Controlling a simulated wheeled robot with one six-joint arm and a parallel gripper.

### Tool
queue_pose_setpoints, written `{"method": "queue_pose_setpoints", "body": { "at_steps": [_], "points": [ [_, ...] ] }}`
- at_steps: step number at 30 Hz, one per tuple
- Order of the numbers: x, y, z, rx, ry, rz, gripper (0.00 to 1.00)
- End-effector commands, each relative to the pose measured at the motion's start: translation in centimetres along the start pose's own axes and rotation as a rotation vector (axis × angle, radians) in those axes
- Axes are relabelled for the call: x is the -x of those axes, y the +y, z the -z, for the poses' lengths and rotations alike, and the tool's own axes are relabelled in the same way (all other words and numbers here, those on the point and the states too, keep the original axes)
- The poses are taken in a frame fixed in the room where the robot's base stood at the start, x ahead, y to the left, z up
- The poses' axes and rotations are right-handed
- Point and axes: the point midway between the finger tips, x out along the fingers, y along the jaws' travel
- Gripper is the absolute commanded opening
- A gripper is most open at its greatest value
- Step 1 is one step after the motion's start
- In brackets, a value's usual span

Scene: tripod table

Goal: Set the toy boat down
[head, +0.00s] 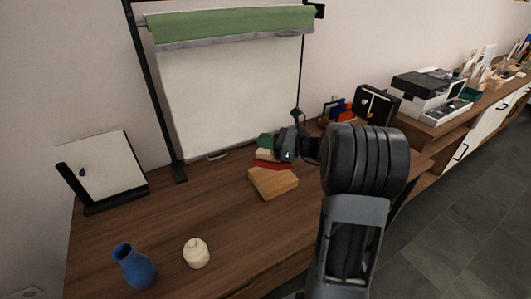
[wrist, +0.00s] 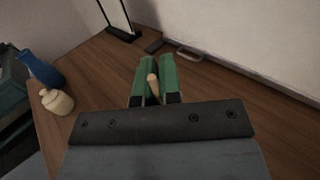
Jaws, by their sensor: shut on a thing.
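My gripper (head: 280,150) reaches over the back middle of the table. In the wrist view, my gripper (wrist: 155,92) is shut on a narrow tan part with a rounded tip, which I take to be the toy boat (wrist: 153,84). A green strip lies on each side of it. Most of the boat is hidden behind the gripper mount. In the head view, green, cream and red layers (head: 272,164) show beside and below the gripper. I cannot tell whether they belong to the boat, or whether the boat touches anything beneath.
A wooden block (head: 272,184) lies just in front of the gripper. A blue vase (head: 137,269) and a cream lidded jar (head: 196,254) stand at the front left. A white panel on a dark base (head: 103,168) stands at left. The brown tabletop (head: 190,212) between them is clear.

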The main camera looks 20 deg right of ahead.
Motion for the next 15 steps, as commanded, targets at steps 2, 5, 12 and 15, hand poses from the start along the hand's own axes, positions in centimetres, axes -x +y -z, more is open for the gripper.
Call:
{"method": "queue_pose_setpoints", "body": {
  "at_steps": [2, 5, 12, 15],
  "points": [
    [-0.2, -0.4, 0.5, 0.001, -0.001, -0.001, 0.00],
    [-0.2, -0.6, 0.8, 0.002, -0.001, -0.001, 0.00],
    [-0.5, -1.2, 2.4, -0.002, -0.001, -0.001, 0.00],
    [-0.4, -1.2, 3.8, -0.002, -0.001, -0.001, 0.00]
  ]
}}
